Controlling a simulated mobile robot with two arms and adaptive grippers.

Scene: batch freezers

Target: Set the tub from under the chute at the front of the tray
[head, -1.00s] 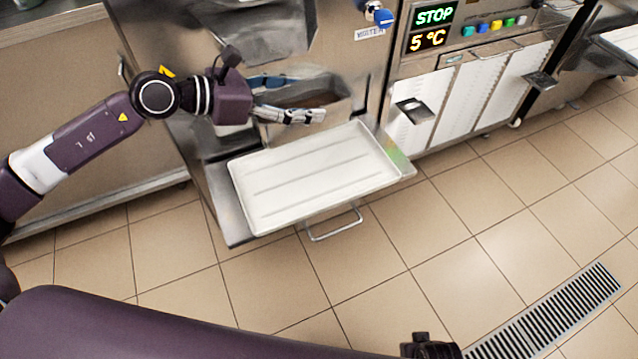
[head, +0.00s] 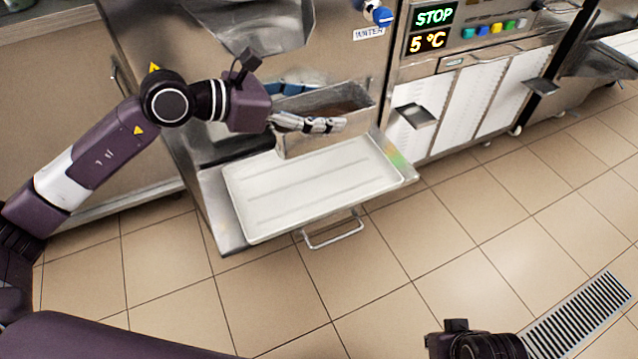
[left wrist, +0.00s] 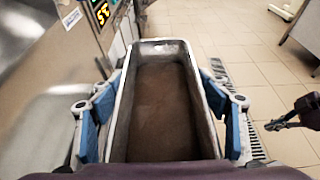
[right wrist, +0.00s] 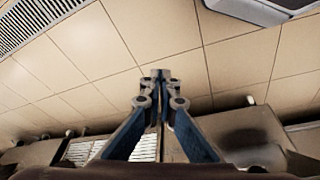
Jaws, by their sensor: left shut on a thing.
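The tub (head: 318,139) is a long grey metal container with brown contents. It is in front of the machine, at the back of the white ribbed tray (head: 300,195). My left gripper (head: 322,106) is shut across the tub, one finger along each long side. In the left wrist view the tub (left wrist: 160,150) sits level between the blue-padded fingers (left wrist: 160,110). I cannot tell whether its bottom touches the tray. The chute (head: 262,25) is above and left of the tub. My right gripper (right wrist: 160,80) is shut and empty, over the floor.
The tray lies on a steel shelf (head: 222,225) with a bar handle (head: 333,232) at the front. The front of the tray is bare. A small steel ledge (head: 416,114) juts out to the right. A drain grate (head: 580,315) is in the open tiled floor.

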